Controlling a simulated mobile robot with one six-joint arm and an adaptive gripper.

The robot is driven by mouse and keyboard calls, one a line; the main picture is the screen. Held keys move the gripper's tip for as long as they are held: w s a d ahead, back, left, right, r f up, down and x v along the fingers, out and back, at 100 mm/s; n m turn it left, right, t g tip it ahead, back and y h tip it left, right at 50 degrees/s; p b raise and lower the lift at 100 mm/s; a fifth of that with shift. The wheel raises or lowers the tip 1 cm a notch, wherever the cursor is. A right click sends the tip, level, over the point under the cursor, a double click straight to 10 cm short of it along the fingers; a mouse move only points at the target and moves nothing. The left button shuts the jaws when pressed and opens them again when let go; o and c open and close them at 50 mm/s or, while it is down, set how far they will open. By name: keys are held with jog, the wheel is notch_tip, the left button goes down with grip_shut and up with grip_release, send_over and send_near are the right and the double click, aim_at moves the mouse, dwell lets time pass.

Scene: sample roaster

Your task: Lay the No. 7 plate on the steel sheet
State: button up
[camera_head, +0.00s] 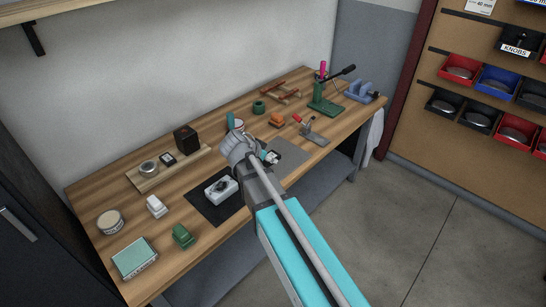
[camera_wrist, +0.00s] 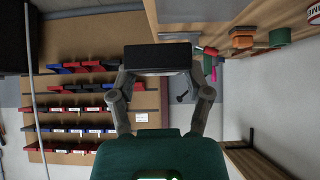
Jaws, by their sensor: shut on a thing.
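In the wrist view my gripper (camera_wrist: 158,70) is shut on a dark rectangular piece, likely the No. 7 plate (camera_wrist: 158,56). I can read no number on it. In the head view my gripper (camera_head: 272,157) is above the middle of the bench, beside a flat grey sheet that looks like the steel sheet (camera_head: 292,152). My arm and gripper hide part of the sheet. The held piece is hard to make out there, and its height above the sheet cannot be told.
The wooden bench (camera_head: 100,255) holds a dark mat (camera_head: 208,212) with a white-grey device (camera_head: 220,188) left of my gripper. A red-handled clamp (camera_head: 310,130) and a green press (camera_head: 325,106) stand behind and right. Bins (camera_head: 460,70) hang on the right wall.

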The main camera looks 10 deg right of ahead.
jog(key=shift+a, duration=0.15)
jog(key=d, duration=0.8)
jog(key=shift+w+f, duration=0.1)
jog(key=shift+f, duration=0.05)
dwell(0.3)
jog(key=w+a+f+b, duration=0.1)
jog(key=w+f+b, duration=0.1)
jog(key=w+b, duration=0.1)
jog(key=w+a+f+b, duration=0.1)
jog(key=w+f+b, duration=0.1)
jog(key=w, duration=0.3)
jog(key=w+a+f+b, duration=0.1)
jog(key=w+f+b, duration=0.2)
jog(key=f, duration=0.1)
jog(key=shift+w+a+f+b, duration=0.2)
jog(key=shift+w+a+b, duration=0.15)
jog(key=shift+w+a, duration=0.05)
jog(key=shift+w+a+f+b, duration=0.1)
jog(key=shift+w+f+b, duration=0.15)
jog(key=shift+w+b, duration=0.05)
